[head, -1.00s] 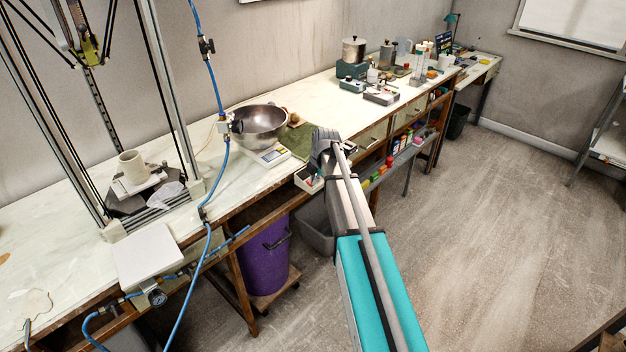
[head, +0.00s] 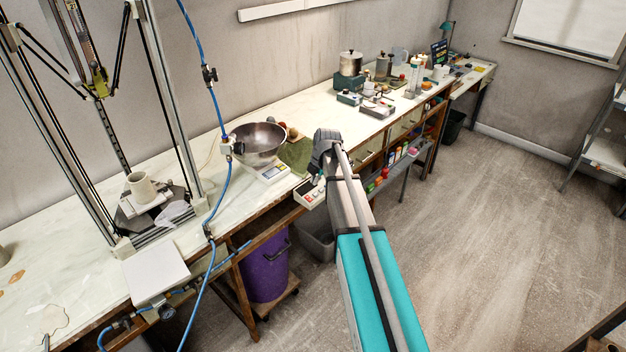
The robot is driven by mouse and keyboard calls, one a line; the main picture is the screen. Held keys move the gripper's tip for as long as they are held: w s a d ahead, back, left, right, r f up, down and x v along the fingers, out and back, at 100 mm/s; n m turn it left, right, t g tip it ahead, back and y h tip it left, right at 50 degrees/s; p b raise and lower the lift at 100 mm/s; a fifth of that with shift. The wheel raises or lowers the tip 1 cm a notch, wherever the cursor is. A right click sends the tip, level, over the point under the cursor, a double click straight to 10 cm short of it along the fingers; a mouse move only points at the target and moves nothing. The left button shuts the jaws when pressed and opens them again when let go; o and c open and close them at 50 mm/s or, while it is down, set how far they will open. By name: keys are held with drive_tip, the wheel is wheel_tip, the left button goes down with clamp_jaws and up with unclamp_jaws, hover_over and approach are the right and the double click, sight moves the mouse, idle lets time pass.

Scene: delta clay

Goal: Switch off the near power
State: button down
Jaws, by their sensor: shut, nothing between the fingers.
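A small pale control box (head: 310,193) with red and dark buttons or switches is fixed at the front edge of the long bench. It is the likeliest near power control, but its labels and switch positions are too small to read. My gripper (head: 320,162) is dark grey and seen from behind at the end of my arm. It is shut and empty, just above and right of the box in the picture. My arm hides part of the box's right side. I cannot tell whether the gripper touches the box.
A steel bowl (head: 258,143) sits on a white scale (head: 268,171) beside a green cloth (head: 296,154). A blue hose (head: 224,180) hangs at left. A purple bin (head: 265,271) and a grey bin (head: 317,238) stand below the bench. The floor (head: 490,230) at right is clear.

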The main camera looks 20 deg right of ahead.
drive_tip(key=shift+w+p+v, duration=0.2)
drive_tip(key=shift+p+v, duration=1.75)
drive_tip(key=shift+v, duration=0.35)
drive_tip(key=shift+a+r, duration=0.1)
drive_tip(key=shift+r, duration=0.05)
drive_tip(key=shift+s+a, duration=0.1)
drive_tip(key=s+a+m+g, duration=0.1)
drive_tip(key=s+a+m, duration=0.5)
drive_tip(key=s+m, duration=0.5)
drive_tip(key=s+a+m+g+h, duration=0.1)
drive_tip(key=s+a+m, duration=0.5)
drive_tip(key=s+m, duration=0.6)
drive_tip(key=shift+s+f+m+g+h, duration=0.3)
drive_tip(key=shift+s+f+g, duration=0.1)
drive_tip(key=shift+s, duration=0.8)
